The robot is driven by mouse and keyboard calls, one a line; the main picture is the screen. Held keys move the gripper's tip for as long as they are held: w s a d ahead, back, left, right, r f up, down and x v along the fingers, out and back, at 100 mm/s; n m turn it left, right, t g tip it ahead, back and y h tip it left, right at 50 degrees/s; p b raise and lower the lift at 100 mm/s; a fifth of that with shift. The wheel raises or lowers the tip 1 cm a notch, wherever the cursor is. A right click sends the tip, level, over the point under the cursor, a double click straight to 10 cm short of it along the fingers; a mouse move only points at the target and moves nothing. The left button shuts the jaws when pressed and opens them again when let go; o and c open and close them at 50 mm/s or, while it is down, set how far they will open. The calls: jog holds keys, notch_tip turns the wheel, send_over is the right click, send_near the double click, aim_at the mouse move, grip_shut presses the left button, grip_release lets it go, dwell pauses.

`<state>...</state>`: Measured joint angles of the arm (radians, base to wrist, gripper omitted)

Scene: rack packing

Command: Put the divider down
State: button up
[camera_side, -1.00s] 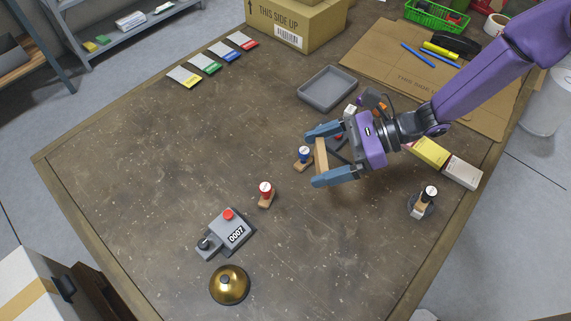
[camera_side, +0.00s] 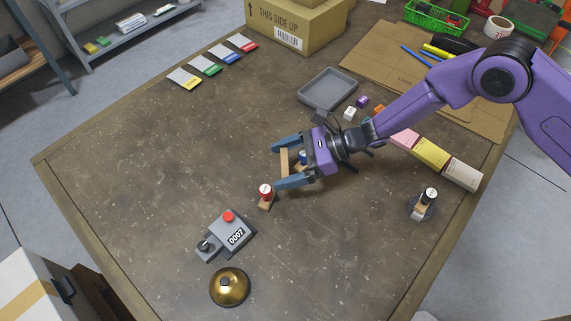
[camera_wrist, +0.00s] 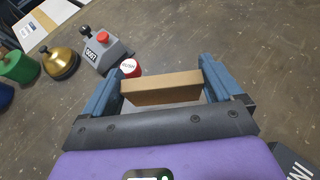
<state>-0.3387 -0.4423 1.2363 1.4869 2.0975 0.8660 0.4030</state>
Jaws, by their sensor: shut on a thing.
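The divider (camera_side: 284,163) is a thin tan strip held between the two blue fingers of my gripper (camera_side: 281,164). It also shows in the wrist view (camera_wrist: 161,87), spanning the fingers. My gripper is shut on it, over the middle of the table (camera_side: 160,165). I cannot tell whether the divider touches the table. A blue-topped stamp (camera_side: 302,156) is partly hidden behind my gripper. A red-topped stamp (camera_side: 265,190) stands just in front of the lower finger.
A grey counter box with a red button (camera_side: 231,228) and a brass bell (camera_side: 230,286) stand at front left. A grey tray (camera_side: 327,89) is behind my gripper. Pink, yellow and white boxes (camera_side: 431,154) line the right. The table's left part is clear.

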jog(key=shift+f, duration=0.6)
jog(key=shift+f, duration=0.65)
jog(key=o, duration=0.7)
jog(key=shift+r, duration=0.5)
jog(key=v, duration=1.2)
jog(key=shift+r, duration=0.1)
